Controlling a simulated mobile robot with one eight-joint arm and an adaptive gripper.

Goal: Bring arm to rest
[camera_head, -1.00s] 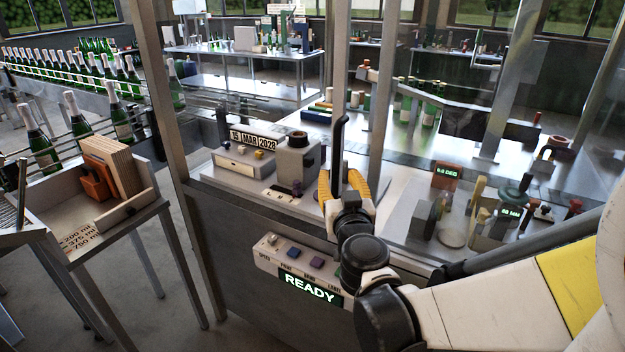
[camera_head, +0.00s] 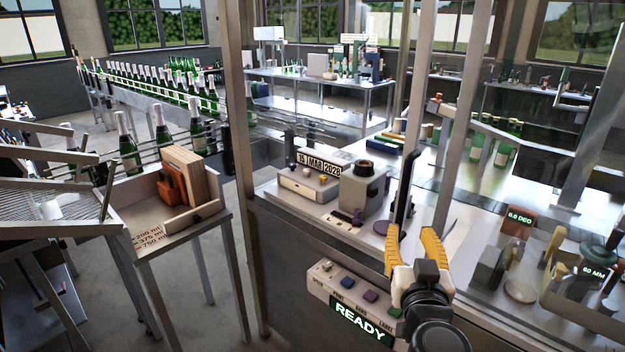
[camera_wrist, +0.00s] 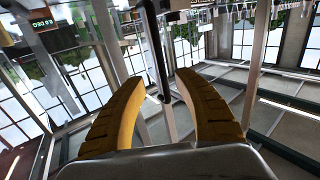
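My gripper (camera_head: 412,248) is at the lower right of the head view, in front of the machine cabinet's frame. Its two yellow fingers point up and stand apart with nothing between them. In the wrist view the fingers (camera_wrist: 156,95) are also spread, with a dark upright bar (camera_wrist: 155,45) and a metal post seen beyond the gap. In the head view the dark bar (camera_head: 404,175) rises just behind the fingers. I cannot tell whether the fingers touch it.
A control panel reading READY (camera_head: 362,323) sits left of and below my gripper. A date stamp unit (camera_head: 308,184) stands on the machine table. A side cart (camera_head: 190,232) holds a wooden block and an orange part. Green bottles (camera_head: 128,150) line a conveyor at left. Metal posts (camera_head: 240,180) frame the machine.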

